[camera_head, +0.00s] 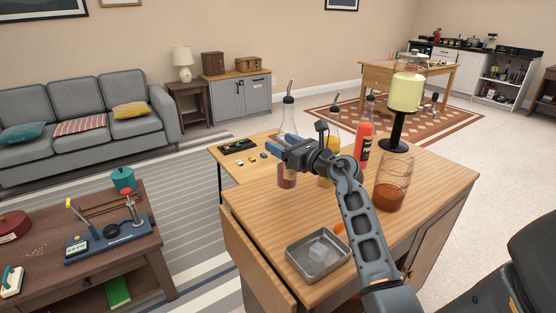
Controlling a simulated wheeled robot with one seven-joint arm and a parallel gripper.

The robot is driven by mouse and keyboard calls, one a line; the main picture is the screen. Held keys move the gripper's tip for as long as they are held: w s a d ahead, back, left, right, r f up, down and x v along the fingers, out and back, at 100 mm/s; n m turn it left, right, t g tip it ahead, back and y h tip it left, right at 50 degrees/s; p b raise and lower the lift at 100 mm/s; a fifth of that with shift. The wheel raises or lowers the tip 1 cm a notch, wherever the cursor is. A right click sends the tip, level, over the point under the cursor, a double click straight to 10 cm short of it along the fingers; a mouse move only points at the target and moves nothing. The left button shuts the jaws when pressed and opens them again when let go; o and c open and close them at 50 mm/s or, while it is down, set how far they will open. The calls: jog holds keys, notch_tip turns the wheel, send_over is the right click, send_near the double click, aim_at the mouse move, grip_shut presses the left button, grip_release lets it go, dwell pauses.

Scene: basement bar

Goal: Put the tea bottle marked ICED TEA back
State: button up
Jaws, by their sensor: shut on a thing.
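My gripper (283,148) is shut on a clear bottle (288,115) with a metal pour spout and a little brown liquid in its bottom. The bottle is upright at the left back of the wooden counter (262,205). I cannot tell whether its base touches the counter. My gripper covers its middle, and no wording is readable on it. A bottle of yellow liquid (334,141) stands behind my wrist, partly hidden. A red bottle (364,140) with a dark label stands to its right.
A glass vessel with brown liquid (391,190) stands at the right, before a drink dispenser (407,92) on a black stand. A metal tray (319,268) holding ice lies at the front, near an orange item (340,228). The counter's left front is clear.

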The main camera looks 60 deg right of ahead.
aim_at(278, 160)
jog(key=shift+w+a+f+b, duration=0.15)
jog(key=shift+w+f, duration=0.1)
jog(key=shift+f, duration=0.55)
jog(key=shift+w+a+f+b, duration=0.1)
jog(key=shift+w+f, duration=0.1)
jog(key=shift+f, duration=0.6)
jog(key=shift+w+a+f+b, duration=0.15)
jog(key=shift+w+f, duration=0.1)
jog(key=shift+f, duration=0.55)
jog(key=shift+d, duration=0.1)
jog(key=shift+f, duration=0.1)
jog(key=o, duration=1.7)
jog(key=shift+c, duration=0.2)
jog(key=b+v, duration=0.1)
jog(key=v, duration=1.1)
